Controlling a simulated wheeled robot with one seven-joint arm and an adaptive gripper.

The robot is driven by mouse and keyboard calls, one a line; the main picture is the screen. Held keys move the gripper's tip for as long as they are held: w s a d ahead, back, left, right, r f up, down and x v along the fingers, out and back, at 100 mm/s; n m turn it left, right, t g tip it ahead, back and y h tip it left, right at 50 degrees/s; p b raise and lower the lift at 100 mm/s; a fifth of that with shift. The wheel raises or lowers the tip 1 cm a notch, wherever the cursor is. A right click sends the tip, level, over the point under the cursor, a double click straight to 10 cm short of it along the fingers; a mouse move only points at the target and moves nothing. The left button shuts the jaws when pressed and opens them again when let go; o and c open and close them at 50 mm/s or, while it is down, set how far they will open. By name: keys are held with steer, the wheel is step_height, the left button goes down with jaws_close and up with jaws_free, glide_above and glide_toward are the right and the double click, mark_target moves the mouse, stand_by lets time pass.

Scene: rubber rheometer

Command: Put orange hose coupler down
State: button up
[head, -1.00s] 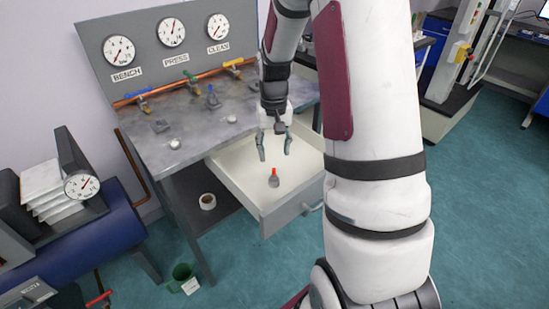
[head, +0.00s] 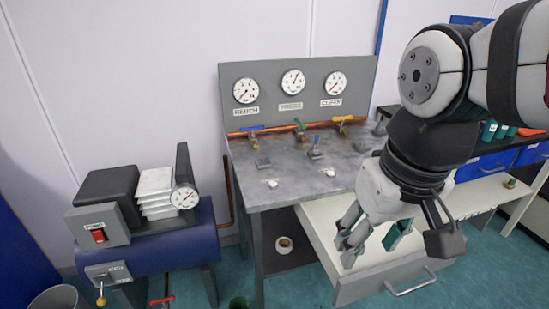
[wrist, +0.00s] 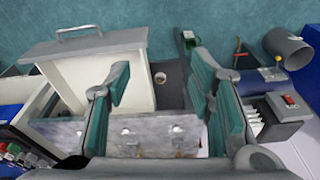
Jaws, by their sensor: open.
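My gripper (head: 371,245) is open, with its fingers apart and nothing seen between them. In the wrist view the teal-padded fingers of my gripper (wrist: 158,75) frame a gap, with the pale drawer (wrist: 75,82) to the left. I cannot make out the orange hose coupler in either present view. My gripper and arm hide part of the drawer in the head view, and a finger covers part of it in the wrist view.
The bench top (head: 260,180) carries valves and small fittings below three gauges. A tape roll (head: 284,245) lies on the lower shelf. A blue tank (head: 160,243) with a switch box stands left. Blue drawers (head: 490,166) stand right. Open floor shows in front.

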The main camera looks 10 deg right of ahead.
steer(key=shift+n, duration=0.5)
steer(key=s, duration=0.2)
steer(key=s+a, duration=0.1)
steer(key=s, duration=0.2)
steer(key=shift+a+f, duration=0.2)
steer(key=shift+w, duration=0.1)
step_height(320, 180, up, 9)
steer(key=t+p, duration=0.2)
steer(key=p, duration=0.5)
steer(key=shift+d, duration=0.1)
